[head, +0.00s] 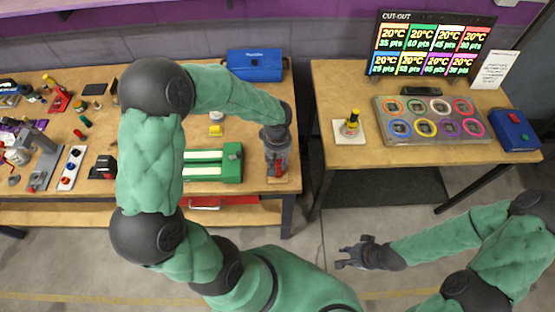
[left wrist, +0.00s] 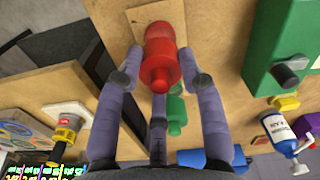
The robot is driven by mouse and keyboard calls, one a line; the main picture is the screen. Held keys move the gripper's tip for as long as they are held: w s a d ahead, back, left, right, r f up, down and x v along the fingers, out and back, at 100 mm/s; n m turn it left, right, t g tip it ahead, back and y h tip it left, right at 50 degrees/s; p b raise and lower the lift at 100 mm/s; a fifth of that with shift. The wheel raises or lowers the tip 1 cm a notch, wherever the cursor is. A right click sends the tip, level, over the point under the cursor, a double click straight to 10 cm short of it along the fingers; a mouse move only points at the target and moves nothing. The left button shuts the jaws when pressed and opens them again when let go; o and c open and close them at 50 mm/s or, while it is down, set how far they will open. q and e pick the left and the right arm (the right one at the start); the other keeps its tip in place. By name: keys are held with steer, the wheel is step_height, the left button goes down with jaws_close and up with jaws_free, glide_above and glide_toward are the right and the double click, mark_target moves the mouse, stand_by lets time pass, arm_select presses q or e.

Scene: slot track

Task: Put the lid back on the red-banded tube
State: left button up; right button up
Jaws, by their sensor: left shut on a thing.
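My left gripper (head: 277,165) points down at the right edge of the left table. Its fingers are closed around a red piece (left wrist: 162,50) with a narrower knob, seen in the left wrist view. A pale wooden block (head: 278,181) lies just under the gripper, also seen in the left wrist view (left wrist: 147,14). Whether the red piece touches it, I cannot tell. A green piece (left wrist: 176,112) shows just beyond the red one, partly hidden. I cannot make out a red-banded tube or a separate lid. My right gripper (head: 350,253) is open and empty over the floor.
A green box with white strips (head: 233,163) stands left of my left gripper. A blue case (head: 255,66) is behind. A yellow-topped bottle (head: 351,122) and a ringed panel (head: 431,138) stand on the right table. A gap separates the tables.

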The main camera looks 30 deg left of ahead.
arm_select(q)
steer(key=o, duration=1.3)
steer(key=shift+r, duration=0.1)
steer(key=shift+r+p, duration=2.2)
steer(key=shift+r, duration=1.25)
jaws_close()
